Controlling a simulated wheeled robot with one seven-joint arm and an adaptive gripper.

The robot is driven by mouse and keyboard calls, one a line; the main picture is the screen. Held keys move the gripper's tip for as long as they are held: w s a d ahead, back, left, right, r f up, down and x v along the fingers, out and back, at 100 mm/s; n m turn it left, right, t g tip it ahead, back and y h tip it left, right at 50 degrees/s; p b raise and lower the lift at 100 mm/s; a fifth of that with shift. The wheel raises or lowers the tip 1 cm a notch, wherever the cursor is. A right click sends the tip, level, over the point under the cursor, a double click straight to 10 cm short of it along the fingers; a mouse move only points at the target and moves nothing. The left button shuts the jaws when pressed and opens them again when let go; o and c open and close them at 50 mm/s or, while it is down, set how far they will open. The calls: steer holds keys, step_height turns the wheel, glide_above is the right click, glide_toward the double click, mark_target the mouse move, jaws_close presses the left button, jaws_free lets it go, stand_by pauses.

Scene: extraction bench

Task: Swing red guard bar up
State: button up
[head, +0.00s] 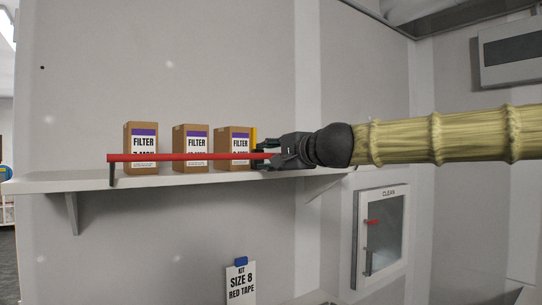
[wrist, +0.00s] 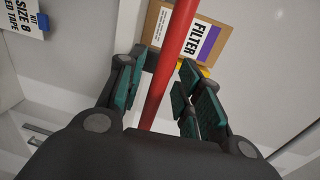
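The red guard bar (head: 190,157) lies level along the front of the shelf, across the filter boxes, in the head view. Its left end is at a dark bracket (head: 112,172). My gripper (head: 268,153) is at the bar's right end. In the wrist view the red bar (wrist: 170,60) runs between the two fingers of my gripper (wrist: 155,90), with gaps visible on both sides. The gripper is open around the bar. The bar's far right end is hidden by the gripper in the head view.
Filter boxes (head: 141,150), (head: 190,150) and (head: 233,138) stand on the white shelf (head: 70,184) behind the bar. A yellow piece (head: 254,136) is beside the right box. A sign (head: 240,283) and a wall cabinet (head: 383,232) are below. The wall above the bar is clear.

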jaws_close()
steer(key=shift+r+p, duration=0.35)
steer(key=shift+p, duration=0.4)
steer(key=shift+a+p, duration=0.1)
steer(key=shift+p, duration=0.35)
steer(key=p, duration=0.3)
steer(key=shift+w+a+r+g+h, duration=0.1)
steer(key=shift+w+g+h, duration=0.1)
steer(key=shift+g+h, duration=0.15)
steer(key=p, duration=0.4)
steer(key=g+h+p, duration=0.1)
steer(key=p, duration=0.3)
steer(key=shift+w+a+g+p, duration=0.25)
steer(key=shift+w+a+p, duration=0.05)
steer(key=shift+p, duration=0.05)
steer(key=shift+w+p, duration=0.15)
steer(key=shift+p, duration=0.4)
jaws_free()
steer(key=shift+d, duration=0.1)
